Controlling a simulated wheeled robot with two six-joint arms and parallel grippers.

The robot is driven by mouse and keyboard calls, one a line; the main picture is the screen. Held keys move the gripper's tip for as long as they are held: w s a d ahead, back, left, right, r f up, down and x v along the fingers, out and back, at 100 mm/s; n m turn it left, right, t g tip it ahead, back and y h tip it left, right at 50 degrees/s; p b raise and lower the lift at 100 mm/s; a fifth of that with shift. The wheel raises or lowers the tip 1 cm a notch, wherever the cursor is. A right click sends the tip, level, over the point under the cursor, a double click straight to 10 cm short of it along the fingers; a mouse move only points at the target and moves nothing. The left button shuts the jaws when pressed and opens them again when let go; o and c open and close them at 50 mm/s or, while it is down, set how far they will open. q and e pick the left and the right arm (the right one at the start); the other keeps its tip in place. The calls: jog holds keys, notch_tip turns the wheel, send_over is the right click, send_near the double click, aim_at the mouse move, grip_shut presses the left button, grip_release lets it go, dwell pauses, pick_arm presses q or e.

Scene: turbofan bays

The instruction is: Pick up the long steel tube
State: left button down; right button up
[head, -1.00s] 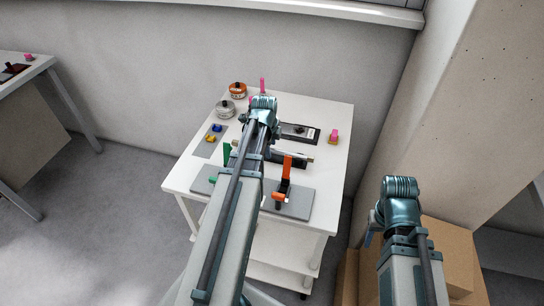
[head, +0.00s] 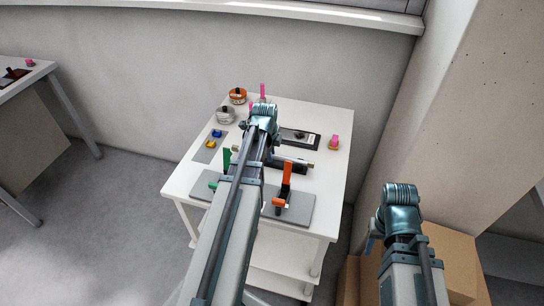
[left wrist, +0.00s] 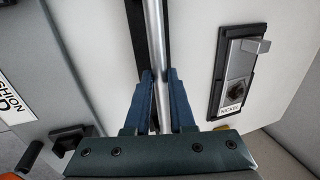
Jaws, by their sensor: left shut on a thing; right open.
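The long steel tube (left wrist: 154,40) runs between the two blue fingers of my left gripper (left wrist: 158,88) in the left wrist view. The gripper is shut on it, and a black strip lies beside and behind the tube. In the head view only the tube's right end (head: 308,164) shows, over a dark holder; the rest and the left fingertips are hidden by my left arm. I cannot tell whether the tube is clear of the holder. My right gripper (head: 370,238) hangs apart from the table at the right, partly hidden, open and empty.
The white table (head: 335,195) carries a grey plate (head: 298,209) with an orange clamp (head: 286,178) and a green clamp (head: 227,157). A black-framed nickel panel (head: 299,138) lies behind, with a pink-topped block (head: 333,142). Cardboard boxes (head: 450,255) stand at right.

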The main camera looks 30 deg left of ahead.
pick_arm(q)
notch_tip(320, 180, up, 10)
jog(key=p, duration=1)
jog(key=shift+r, duration=0.1)
